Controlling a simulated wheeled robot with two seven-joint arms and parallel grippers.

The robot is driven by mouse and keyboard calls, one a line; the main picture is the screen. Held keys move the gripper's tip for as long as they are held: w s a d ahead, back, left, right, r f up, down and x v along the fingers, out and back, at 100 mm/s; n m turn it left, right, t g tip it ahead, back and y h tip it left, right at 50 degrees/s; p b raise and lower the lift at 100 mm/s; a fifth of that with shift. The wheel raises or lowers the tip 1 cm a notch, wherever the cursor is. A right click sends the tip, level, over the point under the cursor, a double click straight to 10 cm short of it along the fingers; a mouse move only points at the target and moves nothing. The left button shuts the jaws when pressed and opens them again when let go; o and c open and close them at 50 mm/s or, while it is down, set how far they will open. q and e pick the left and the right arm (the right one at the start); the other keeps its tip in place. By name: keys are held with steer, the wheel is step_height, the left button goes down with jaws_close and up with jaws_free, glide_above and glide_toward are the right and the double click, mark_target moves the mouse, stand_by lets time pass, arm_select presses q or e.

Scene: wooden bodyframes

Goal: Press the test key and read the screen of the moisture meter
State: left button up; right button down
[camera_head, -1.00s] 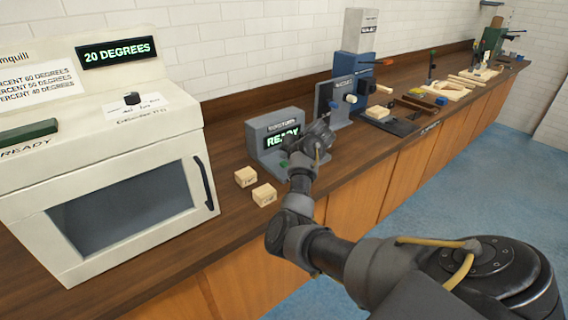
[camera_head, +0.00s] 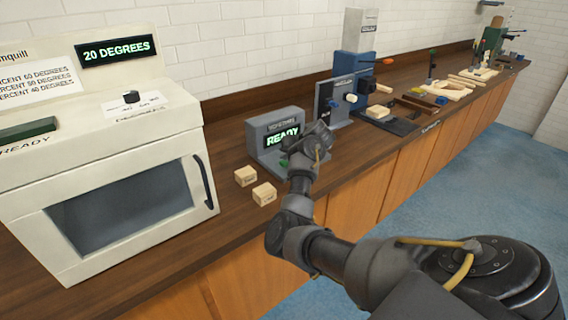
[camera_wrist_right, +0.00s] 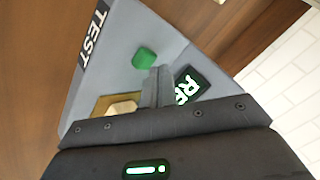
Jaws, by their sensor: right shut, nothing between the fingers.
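The moisture meter (camera_head: 263,156) is a grey unit on the bench, and its lit screen (camera_head: 282,137) reads READY in the head view. In the right wrist view its green key (camera_wrist_right: 144,58) shows beside the label TEST (camera_wrist_right: 92,38). My right gripper (camera_wrist_right: 158,72) is shut and empty, its fingertips over the meter close to the green key, apart from it in that picture. In the head view the right gripper (camera_head: 288,149) hides part of the meter. A pale block (camera_wrist_right: 122,107) shows on a tan patch of the meter. The left gripper is out of view.
Two small wooden blocks (camera_head: 264,194) (camera_head: 245,176) lie on the bench left of the meter. A large white oven (camera_head: 110,150) stands at the left, its display reading 20 DEGREES. A blue and grey machine (camera_head: 352,80) and other tools stand further right along the bench.

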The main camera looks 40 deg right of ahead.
mark_target(286, 163)
steer(key=shift+f+b, duration=0.35)
steer(key=shift+f, duration=0.2)
stand_by(0.7)
steer(key=shift+r, duration=0.1)
stand_by(0.3)
steer(key=shift+r+p, duration=0.85)
steer(key=shift+r, duration=0.1)
step_height(286, 163, up, 5)
steer(key=p, duration=0.4)
stand_by(0.7)
